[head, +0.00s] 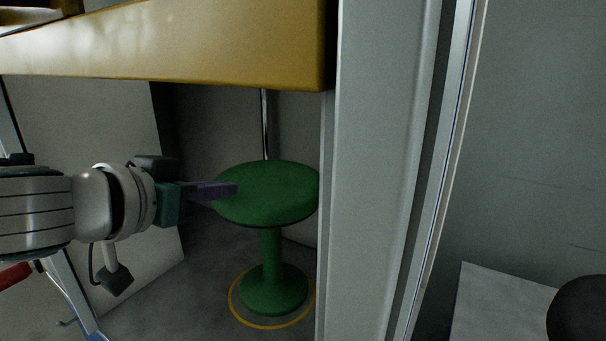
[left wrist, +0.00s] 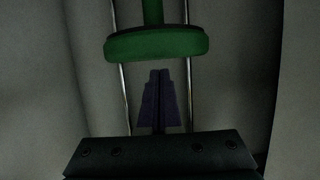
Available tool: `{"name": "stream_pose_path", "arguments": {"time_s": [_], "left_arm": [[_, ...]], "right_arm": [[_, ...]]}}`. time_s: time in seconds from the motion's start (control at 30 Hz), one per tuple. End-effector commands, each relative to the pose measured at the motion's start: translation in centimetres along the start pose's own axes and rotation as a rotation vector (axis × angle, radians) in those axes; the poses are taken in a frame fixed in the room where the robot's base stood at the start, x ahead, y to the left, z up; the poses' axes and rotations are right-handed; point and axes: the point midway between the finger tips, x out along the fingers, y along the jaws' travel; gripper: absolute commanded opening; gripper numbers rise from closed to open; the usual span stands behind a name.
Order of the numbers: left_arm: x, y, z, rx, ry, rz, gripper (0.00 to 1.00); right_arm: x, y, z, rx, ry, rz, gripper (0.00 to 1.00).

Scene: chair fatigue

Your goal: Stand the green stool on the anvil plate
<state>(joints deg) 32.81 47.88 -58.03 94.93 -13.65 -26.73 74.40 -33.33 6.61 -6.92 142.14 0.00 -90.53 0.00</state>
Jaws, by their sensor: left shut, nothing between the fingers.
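The green stool (head: 265,195) stands upright on its round base, with the base inside a yellow ring (head: 236,308). Its right edge is cut off by the pale upright. My left gripper (head: 232,189) has its purple fingers together, empty, and overlaps the left part of the seat in the head view. In the left wrist view the stool (left wrist: 157,44) appears upside down, with its seat just beyond the shut fingertips (left wrist: 160,72). I cannot tell whether they touch it. I cannot make out for sure which surface is the anvil plate. My right gripper is not in view.
A yellow beam (head: 200,45) crosses above the stool. A wide pale upright (head: 380,170) stands close on its right. A thin metal rod (head: 265,125) rises behind the seat. A grey panel (head: 110,150) stands at the left. A pale flat slab (head: 490,300) shows at lower right.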

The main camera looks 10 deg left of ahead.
Motion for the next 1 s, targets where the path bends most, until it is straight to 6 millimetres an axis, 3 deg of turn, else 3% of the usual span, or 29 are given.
{"name": "stream_pose_path", "arguments": {"time_s": [0.3,0.5,0.6,1.0], "left_arm": [[6.0,0.1,-2.1,0.002,0.003,0.000,0.00],[8.2,0.1,-3.0,0.001,0.002,0.000,0.00],[8.6,0.1,-1.7,0.003,-0.002,0.001,0.00],[8.7,0.0,-1.1,0.000,-0.006,-0.001,0.00]], "right_arm": [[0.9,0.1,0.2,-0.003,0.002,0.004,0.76],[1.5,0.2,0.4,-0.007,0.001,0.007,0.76],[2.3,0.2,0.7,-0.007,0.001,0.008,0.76],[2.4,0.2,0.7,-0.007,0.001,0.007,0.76]]}}
